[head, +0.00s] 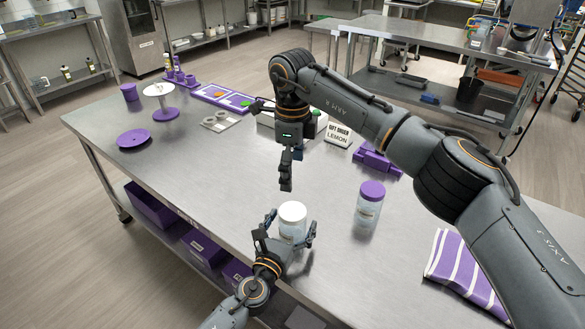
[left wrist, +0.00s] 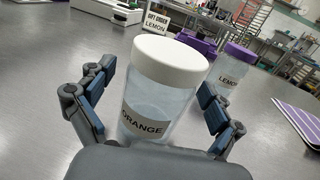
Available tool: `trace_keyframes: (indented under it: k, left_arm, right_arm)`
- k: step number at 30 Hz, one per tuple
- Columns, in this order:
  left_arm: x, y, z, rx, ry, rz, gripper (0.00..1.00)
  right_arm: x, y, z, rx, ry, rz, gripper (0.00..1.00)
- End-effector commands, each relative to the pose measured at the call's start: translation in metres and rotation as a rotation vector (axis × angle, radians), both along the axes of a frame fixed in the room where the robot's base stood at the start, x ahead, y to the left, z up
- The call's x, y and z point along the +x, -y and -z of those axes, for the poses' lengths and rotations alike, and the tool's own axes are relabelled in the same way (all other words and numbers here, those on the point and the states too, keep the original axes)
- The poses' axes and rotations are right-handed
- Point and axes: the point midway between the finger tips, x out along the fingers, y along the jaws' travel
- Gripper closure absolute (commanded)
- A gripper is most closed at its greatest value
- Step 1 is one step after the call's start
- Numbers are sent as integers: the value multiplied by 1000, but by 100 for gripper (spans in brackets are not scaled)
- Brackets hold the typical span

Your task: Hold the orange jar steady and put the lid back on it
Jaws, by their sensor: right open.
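The orange jar (left wrist: 158,115) is a clear jar labelled ORANGE, standing upright on the steel table; it also shows in the head view (head: 291,230). A white lid (head: 292,212) sits on top of it and looks level; it also shows in the left wrist view (left wrist: 171,60). Whether it is screwed tight cannot be seen. My left gripper (head: 287,232) is open around the jar, one finger on each side, with gaps visible in the left wrist view (left wrist: 155,105). My right gripper (head: 286,184) is open and empty, pointing down above the table, behind and above the lid.
A purple-lidded lemon jar (head: 369,204) stands to the right. A striped towel (head: 464,267) lies at the right front. A lemon sign (head: 339,134) and purple blocks (head: 377,161) stand behind. A purple plate (head: 134,139) lies at left. The table's left middle is clear.

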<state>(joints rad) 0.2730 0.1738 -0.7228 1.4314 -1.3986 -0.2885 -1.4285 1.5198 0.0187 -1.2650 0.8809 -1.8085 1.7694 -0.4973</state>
Motion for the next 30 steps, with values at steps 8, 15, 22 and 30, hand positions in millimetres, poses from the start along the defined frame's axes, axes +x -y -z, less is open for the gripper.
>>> trace_keyframes:
  k: [8, 15, 22, 30]
  left_arm:
    - [-6, -3, 1, 0, 0, 0, 8]
    - [-46, -19, 2, 2, -2, 0, 8]
    - [-89, -36, 1, 0, -3, 0, 8]
    - [-111, -45, 0, 0, -1, 0, 8]
  right_arm:
    - [0, 0, 0, 0, 0, 0, 10]
    - [0, 0, 0, 0, 0, 0, 10]
    - [0, 0, 0, 0, 0, 0, 10]
    - [0, 0, 0, 0, 0, 0, 10]
